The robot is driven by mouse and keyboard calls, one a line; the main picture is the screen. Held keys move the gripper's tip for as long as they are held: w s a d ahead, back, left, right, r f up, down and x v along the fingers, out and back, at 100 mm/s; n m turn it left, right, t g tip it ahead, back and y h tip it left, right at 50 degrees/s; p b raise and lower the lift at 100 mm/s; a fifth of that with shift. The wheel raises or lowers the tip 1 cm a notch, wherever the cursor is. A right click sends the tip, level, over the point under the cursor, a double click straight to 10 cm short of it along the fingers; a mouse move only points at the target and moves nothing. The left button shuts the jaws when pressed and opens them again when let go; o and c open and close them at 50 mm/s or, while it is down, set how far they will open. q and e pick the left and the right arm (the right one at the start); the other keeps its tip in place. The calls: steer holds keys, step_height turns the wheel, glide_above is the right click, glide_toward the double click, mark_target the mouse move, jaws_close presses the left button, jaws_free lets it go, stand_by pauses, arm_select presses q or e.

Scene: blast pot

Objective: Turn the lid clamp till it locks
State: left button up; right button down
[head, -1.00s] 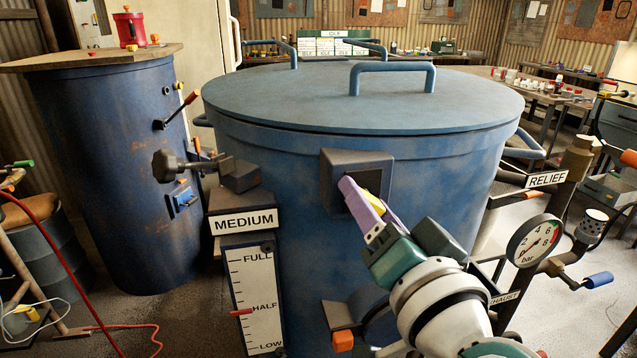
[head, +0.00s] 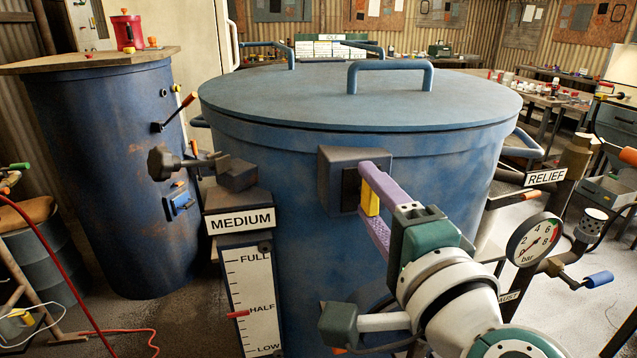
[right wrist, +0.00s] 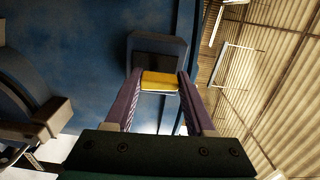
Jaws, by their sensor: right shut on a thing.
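The big blue pot (head: 440,165) stands in front of me with its flat round lid (head: 300,95) on. A dark grey box (head: 340,175), which looks like the lid clamp housing, sits on the pot's front wall just below the rim. My right gripper (head: 363,188) is at the box's dark face, its purple fingers shut on a yellow piece (head: 371,200) that looks like the clamp's handle. The right wrist view shows the yellow piece (right wrist: 160,82) between both fingers, in front of the box (right wrist: 158,48). Its join to the box is hard to see. My left gripper is out of view.
A dark star knob (head: 162,163) sticks out above the MEDIUM sign (head: 240,222) and level gauge (head: 257,300), left of my arm. A pressure gauge (head: 534,241), RELIEF sign (head: 545,178) and blue-handled crank (head: 598,280) stand on the right. A lid handle (head: 392,66) rises on top.

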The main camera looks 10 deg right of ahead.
steer(key=shift+m, duration=0.4)
steer(key=shift+c, duration=1.2)
jaws_free()
steer(key=shift+s, duration=0.1)
steer(key=s+b, duration=0.1)
steer(key=s, duration=0.8)
steer(key=shift+s+d+b, duration=0.2)
steer(key=shift+s+b, duration=0.15)
